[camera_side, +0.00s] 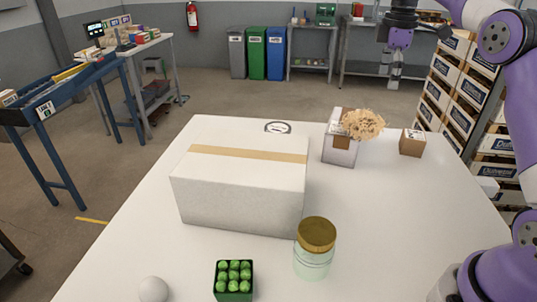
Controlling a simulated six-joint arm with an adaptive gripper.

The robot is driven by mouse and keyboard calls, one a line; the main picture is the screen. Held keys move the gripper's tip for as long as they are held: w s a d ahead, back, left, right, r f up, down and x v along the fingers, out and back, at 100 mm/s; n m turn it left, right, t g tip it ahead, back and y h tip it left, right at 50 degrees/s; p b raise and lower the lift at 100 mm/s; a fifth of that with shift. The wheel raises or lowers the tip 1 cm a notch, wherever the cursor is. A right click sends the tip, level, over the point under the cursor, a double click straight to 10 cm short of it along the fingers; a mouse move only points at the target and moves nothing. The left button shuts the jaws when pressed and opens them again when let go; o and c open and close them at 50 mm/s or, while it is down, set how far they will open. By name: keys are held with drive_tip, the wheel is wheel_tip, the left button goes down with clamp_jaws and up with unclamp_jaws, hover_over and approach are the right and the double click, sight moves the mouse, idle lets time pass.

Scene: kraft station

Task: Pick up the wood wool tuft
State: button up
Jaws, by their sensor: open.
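The wood wool tuft (362,124) is a tan, curly, loose mass toward the back right of the white table. It shows at the upper right of a small white open-topped box (339,155) and overlaps its rim. I cannot tell whether it rests in the box or on its edge. My gripper (393,80) is open and empty, pointing down. It hangs above and to the right of the tuft in the picture, clear of it.
A large taped white carton (240,190) fills the middle of the table (400,220). A small brown box (412,142) stands right of the tuft. In front are a gold-lidded jar (315,255), a green punnet (234,292) and a white ball (153,289). A tape roll (278,127) lies behind the carton.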

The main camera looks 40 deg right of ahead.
sight(377, 117)
drive_tip(key=f, duration=1)
drive_tip(key=shift+w+d+f, duration=0.15)
drive_tip(key=shift+w+d, duration=0.05)
drive_tip(key=c, duration=0.8)
